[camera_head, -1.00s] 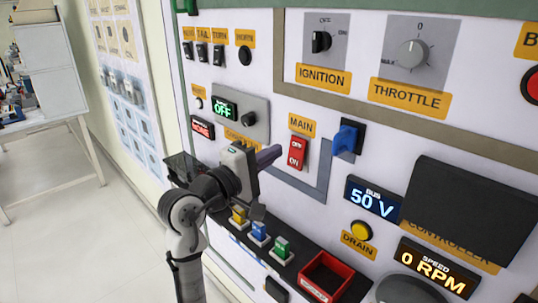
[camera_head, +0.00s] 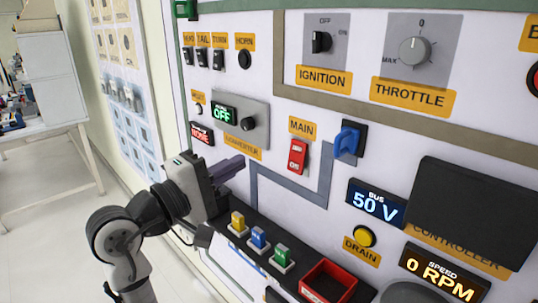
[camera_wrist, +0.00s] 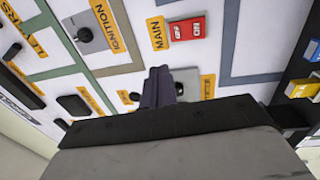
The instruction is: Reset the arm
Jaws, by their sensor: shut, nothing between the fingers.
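My gripper (camera_head: 228,168) is in front of the panel at the lower middle-left of the head view. Its dark purple-grey fingers are shut together with nothing between them. They point right toward the panel, below the converter unit (camera_head: 240,124), and look apart from it. In the wrist view the shut fingers (camera_wrist: 160,86) show at the middle, with the red main switch (camera_wrist: 187,29) beyond them. My arm is bent, with its elbow at the lower left of the head view.
The red main switch (camera_head: 297,157) and a blue rotary handle (camera_head: 347,141) are right of my gripper. A ledge below holds yellow (camera_head: 238,222), blue (camera_head: 259,236) and green (camera_head: 282,255) plugs and a red tray (camera_head: 328,280). Open floor lies left.

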